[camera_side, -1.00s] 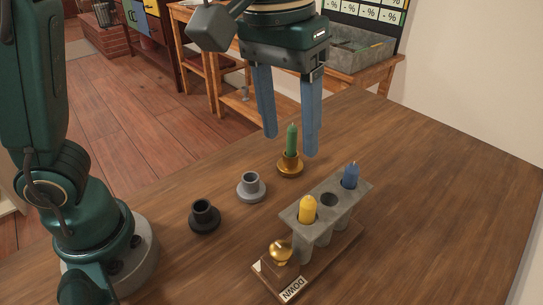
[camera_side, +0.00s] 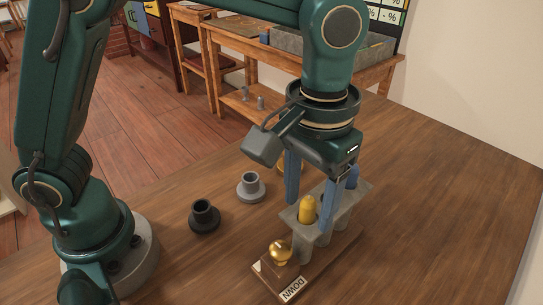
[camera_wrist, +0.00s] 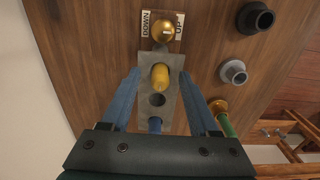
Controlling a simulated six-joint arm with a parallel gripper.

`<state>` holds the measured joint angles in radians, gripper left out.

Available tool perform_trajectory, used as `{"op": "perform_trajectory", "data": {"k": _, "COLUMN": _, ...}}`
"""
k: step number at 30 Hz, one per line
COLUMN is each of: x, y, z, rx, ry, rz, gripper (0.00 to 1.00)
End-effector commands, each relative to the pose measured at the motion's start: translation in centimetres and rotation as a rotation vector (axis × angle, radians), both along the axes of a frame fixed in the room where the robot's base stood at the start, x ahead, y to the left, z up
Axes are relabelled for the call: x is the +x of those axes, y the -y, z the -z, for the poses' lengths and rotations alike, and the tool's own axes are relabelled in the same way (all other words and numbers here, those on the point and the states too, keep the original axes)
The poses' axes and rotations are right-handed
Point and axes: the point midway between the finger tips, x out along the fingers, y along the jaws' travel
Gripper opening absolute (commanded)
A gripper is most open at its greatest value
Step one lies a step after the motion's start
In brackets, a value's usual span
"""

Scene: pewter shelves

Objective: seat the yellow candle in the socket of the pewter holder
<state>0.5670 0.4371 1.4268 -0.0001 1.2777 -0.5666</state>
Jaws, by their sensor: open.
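The yellow candle (camera_side: 307,210) stands upright in an end hole of the grey rack (camera_side: 300,228). In the wrist view the yellow candle (camera_wrist: 160,77) shows between my two blue fingers. My gripper (camera_side: 309,216) is open and pointing down, with one finger on each side of the candle; I cannot tell whether either touches it. The pewter holder (camera_side: 250,188) stands empty on the table, left of the rack, with its socket facing up. It also shows in the wrist view (camera_wrist: 233,72), at the right.
A black holder (camera_side: 205,217) stands near the pewter one. A brass holder (camera_wrist: 218,106) with a green candle (camera_wrist: 226,125) is mostly hidden behind my gripper in the side view. A blue candle (camera_side: 352,178) stands in the rack. A brass knob (camera_side: 279,252) is on the rack's base.

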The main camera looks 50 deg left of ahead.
Motion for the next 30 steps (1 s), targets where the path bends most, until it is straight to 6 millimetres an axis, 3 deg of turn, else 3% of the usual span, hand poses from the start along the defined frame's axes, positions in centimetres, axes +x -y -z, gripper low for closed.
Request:
{"op": "perform_trajectory", "data": {"k": 6, "x": 0.0, "y": 0.0, "z": 0.0, "rx": 0.000, "ry": 0.000, "rz": 0.000, "gripper": 0.61}}
{"op": "perform_trajectory", "data": {"k": 11, "x": 0.0, "y": 0.0, "z": 0.0, "rx": 0.000, "ry": 0.000, "rz": 0.000, "gripper": 0.00}}
{"op": "perform_trajectory", "data": {"k": 23, "x": 0.0, "y": 0.0, "z": -0.2, "rx": -0.001, "ry": 0.002, "rz": 0.000, "gripper": 0.00}}
{"op": "perform_trajectory", "data": {"k": 30, "x": 0.1, "y": 0.1, "z": -2.0, "rx": -0.003, "ry": 0.004, "rz": 0.000, "gripper": 0.00}}
